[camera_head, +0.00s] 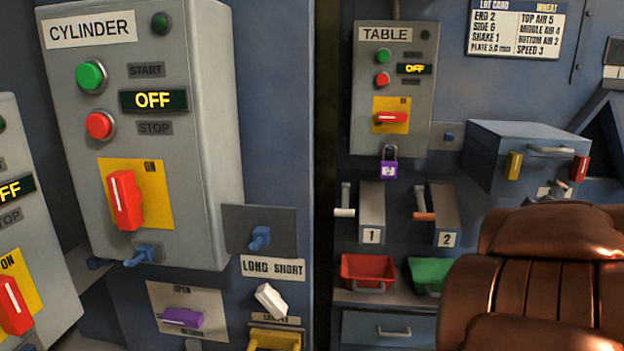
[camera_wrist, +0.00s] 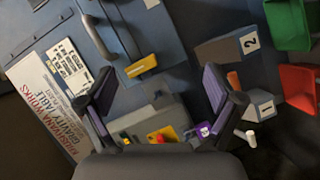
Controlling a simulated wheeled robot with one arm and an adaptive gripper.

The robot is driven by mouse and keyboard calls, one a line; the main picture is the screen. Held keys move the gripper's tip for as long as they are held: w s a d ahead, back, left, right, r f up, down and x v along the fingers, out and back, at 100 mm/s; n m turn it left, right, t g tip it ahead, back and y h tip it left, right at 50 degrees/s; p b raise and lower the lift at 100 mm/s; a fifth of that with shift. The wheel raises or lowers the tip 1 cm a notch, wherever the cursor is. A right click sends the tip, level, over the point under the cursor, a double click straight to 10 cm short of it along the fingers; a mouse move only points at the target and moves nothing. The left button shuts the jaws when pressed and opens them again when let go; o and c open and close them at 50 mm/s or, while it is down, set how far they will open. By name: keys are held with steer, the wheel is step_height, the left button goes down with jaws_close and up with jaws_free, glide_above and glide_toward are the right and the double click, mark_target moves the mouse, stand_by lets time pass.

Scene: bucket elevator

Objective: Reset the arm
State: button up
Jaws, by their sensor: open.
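My gripper (camera_wrist: 160,100) shows in the wrist view with its two dark fingers spread apart and nothing between the tips. Behind the gap are the blue-grey panel and the table control box (camera_wrist: 160,115). In the head view my copper-coloured arm (camera_head: 545,285) fills the lower right corner, and the gripper itself is out of that picture. The table control box (camera_head: 392,85) hangs on the back wall, with its display reading OFF and a purple padlock (camera_head: 388,163) below it.
The cylinder control box (camera_head: 150,130) stands close at left, its display OFF. Levers 1 (camera_head: 371,212) and 2 (camera_head: 443,215), a red bin (camera_head: 367,272) and a green bin (camera_head: 429,273) lie left of my arm. A blue box (camera_head: 525,150) juts out behind it.

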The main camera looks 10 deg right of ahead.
steer(key=s+a+f+m+g+y, duration=0.3)
steer(key=s+a+f+g, duration=0.15)
steer(key=a+f, duration=0.55)
steer(key=s+a+f+m+g+y, duration=0.3)
steer(key=s+a+f+g, duration=0.15)
steer(key=a+f, duration=0.65)
steer(key=s+a+f+g+y, duration=0.2)
steer(key=s+a+f+y, duration=0.15)
steer(key=s+a, duration=0.6)
steer(key=s+a+f+g+y, duration=0.1)
steer(key=s+a+g, duration=0.3)
steer(key=s+a, duration=0.4)
step_height(320, 180, up, 18)
steer(key=t+p, duration=0.1)
steer(key=p, duration=1.5)
steer(key=shift+w+f+n+p, duration=0.15)
steer(key=shift+w+n+p, duration=0.2)
steer(key=shift+n, duration=0.05)
